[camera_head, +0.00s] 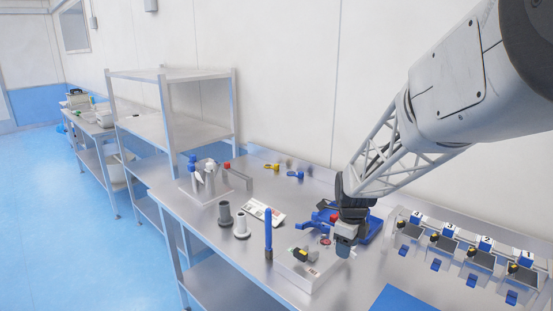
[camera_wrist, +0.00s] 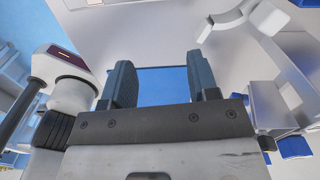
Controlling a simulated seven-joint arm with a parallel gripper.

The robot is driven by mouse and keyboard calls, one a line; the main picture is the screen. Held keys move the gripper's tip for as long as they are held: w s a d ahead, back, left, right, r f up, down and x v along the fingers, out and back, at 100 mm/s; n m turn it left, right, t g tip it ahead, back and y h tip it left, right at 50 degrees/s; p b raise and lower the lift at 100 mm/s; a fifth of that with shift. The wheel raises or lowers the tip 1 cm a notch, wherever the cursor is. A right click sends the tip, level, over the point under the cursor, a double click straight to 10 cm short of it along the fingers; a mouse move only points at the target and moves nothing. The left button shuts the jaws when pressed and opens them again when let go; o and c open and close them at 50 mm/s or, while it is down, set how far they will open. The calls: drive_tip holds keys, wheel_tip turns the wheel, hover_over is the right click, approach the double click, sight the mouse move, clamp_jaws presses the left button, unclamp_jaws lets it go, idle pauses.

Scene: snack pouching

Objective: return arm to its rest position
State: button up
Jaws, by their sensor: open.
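My arm reaches in from the upper right in the head view. A blue tray (camera_head: 374,230) lies just behind the gripper and is partly hidden by it.
Several numbered stations (camera_head: 480,258) line the right side. A blue mat (camera_head: 402,300) lies at the front. A blue upright rod (camera_head: 268,230), a dark grey cylinder (camera_head: 225,213) and a white card (camera_head: 265,212) stand or lie left of the gripper. A metal shelf (camera_head: 170,128) stands behind, left.

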drive_tip(key=s+a+r+n, duration=0.1)
drive_tip(key=s+r+n, duration=0.3)
drive_tip(key=s+n, duration=0.4)
drive_tip(key=s+a+r+n+t, duration=0.1)
drive_tip(key=s+r+n, duration=0.3)
drive_tip(key=s+n, duration=0.5)
drive_tip(key=s+a+r+n+t, duration=0.1)
drive_tip(key=s+r+n, duration=0.3)
drive_tip(key=s+n, duration=0.4)
drive_tip(key=s, duration=0.6)
drive_tip(key=shift+a+n, duration=0.3)
drive_tip(key=shift+a, duration=0.1)
